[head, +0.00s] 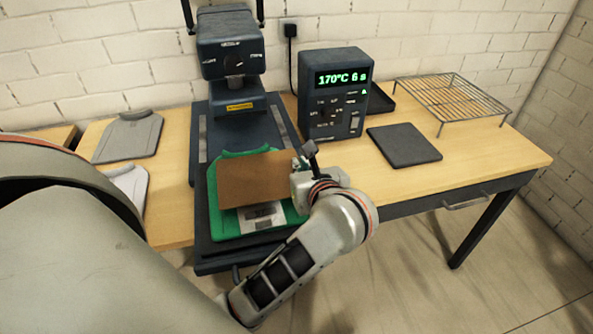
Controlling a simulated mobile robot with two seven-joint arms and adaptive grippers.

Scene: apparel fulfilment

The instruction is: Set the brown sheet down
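The brown sheet (255,180) is flat and nearly rectangular. It lies over the middle of a green shirt (223,215) on the lower plate of the heat press (203,240). A grey and white print (262,216) shows below the sheet's near edge. My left gripper (302,167) is at the sheet's right edge and appears shut on it. The fingertips are small and partly hidden by my wrist. I cannot tell whether the whole sheet touches the shirt. My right gripper is not in view.
The press head (230,50) stands behind the plate. A control box (335,95) reads 170°C 6 s. To its right are a dark pad (404,145) and a wire rack (453,97). Grey shirts (128,137) lie at left. The table's right front (490,160) is clear.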

